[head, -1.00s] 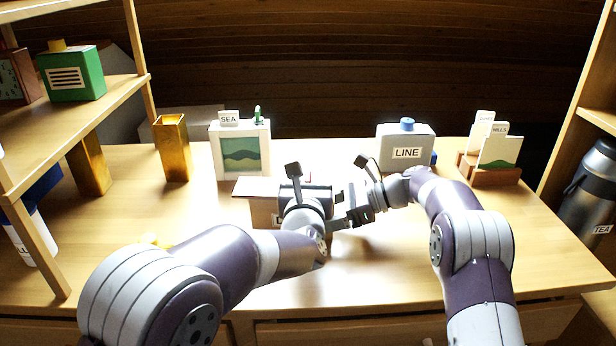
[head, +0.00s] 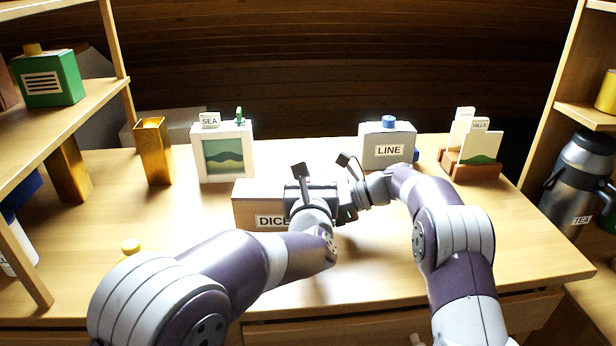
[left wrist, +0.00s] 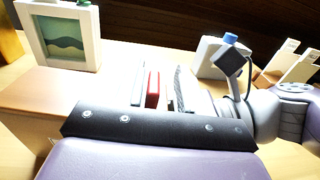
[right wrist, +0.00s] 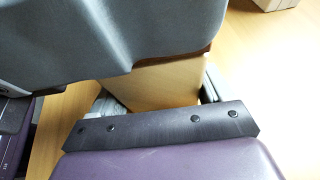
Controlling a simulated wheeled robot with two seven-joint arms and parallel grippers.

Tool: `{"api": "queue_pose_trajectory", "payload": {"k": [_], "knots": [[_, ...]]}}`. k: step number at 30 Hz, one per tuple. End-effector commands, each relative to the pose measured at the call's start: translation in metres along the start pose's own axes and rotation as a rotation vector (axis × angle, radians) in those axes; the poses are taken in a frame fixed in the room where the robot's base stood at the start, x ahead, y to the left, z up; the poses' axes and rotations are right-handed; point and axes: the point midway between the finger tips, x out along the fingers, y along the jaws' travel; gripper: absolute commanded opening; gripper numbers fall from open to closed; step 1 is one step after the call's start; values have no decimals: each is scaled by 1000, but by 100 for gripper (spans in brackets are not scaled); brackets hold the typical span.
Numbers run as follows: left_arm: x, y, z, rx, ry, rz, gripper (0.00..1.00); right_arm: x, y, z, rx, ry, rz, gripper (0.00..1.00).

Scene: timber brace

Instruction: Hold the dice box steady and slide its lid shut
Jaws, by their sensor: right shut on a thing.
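The wooden dice box (head: 245,212) stands on the table, its DICE label facing me. Its lid (head: 258,187) lies along the top, its left edge about flush with the box. My left gripper (head: 318,186) is over the right part of the box. In the left wrist view, its fingers stand apart around a red piece (left wrist: 153,88), with a gap on one side; the head view hides its tips. My right gripper (right wrist: 158,95) is shut on the box's end, whose wood (right wrist: 155,82) shows between its fingers. The box's right end is mostly hidden in the head view.
Behind stand a SEA picture frame (head: 224,152), a gold vase (head: 153,152), a grey LINE box (head: 375,150) and a card holder (head: 470,170). Shelves flank the table. A flask (head: 580,175) stands at right. The front of the table is mostly clear.

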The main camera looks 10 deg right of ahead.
Motion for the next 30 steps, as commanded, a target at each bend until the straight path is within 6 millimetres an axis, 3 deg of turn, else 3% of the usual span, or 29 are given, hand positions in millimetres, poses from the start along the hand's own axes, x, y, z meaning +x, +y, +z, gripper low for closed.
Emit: {"api": "queue_pose_trajectory", "payload": {"k": [8, 18, 21, 30], "knots": [[-8, 0, 0, 0, 1, 0, 38, -1, 0, 0, -1, -1, -2, 33], [-92, 0, 0, 0, 0, -2, 38, -1, 0, 0, -1, -1, -2, 33], [-109, -1, 0, 0, 0, -2, 38, -1, 0, 0, -1, -1, -2, 33], [-120, 0, 0, 0, 1, 1, 38, -1, 0, 0, -1, -1, -2, 33]]}}
